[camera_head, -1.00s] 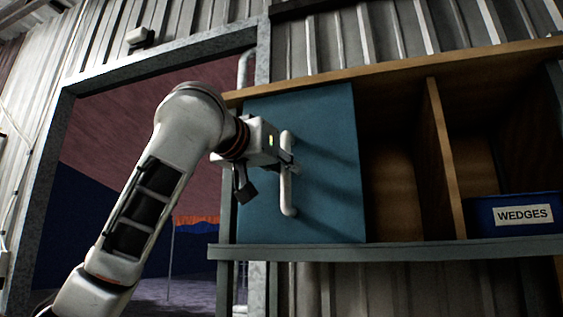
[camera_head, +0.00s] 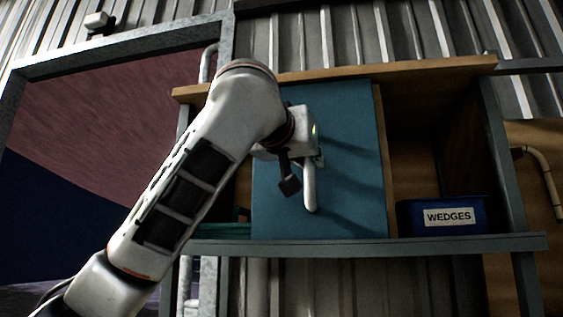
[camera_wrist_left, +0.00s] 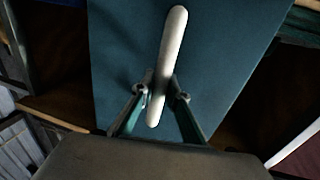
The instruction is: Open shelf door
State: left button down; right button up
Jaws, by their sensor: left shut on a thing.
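The shelf door (camera_head: 350,130) is a flat teal panel on the front of a wooden shelf, with a white vertical bar handle (camera_head: 309,192). It stands a little right of the shelf's left end, so a narrow opening shows at its left. My left gripper (camera_head: 314,161) is shut on the handle, and the arm hides the handle's upper part. In the left wrist view, the two fingers (camera_wrist_left: 161,94) stand on either side of the white handle (camera_wrist_left: 173,42), low on the bar, in front of the teal door (camera_wrist_left: 115,45). My right gripper is not in view.
A blue bin labelled WEDGES (camera_head: 412,217) sits in the right part of the shelf. A grey ledge (camera_head: 440,245) runs along the shelf's bottom. Something green (camera_head: 222,230) shows low in the left opening. A grey-framed doorway (camera_head: 110,110) is at the left.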

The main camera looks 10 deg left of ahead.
pick_arm(q)
jog(key=shift+d, duration=1.2)
jog(key=c, duration=2)
grip_release()
jog(key=shift+s, duration=0.1)
jog(key=shift+o, duration=0.2)
jog(key=v, duration=1.2)
jog(key=shift+r, duration=0.1)
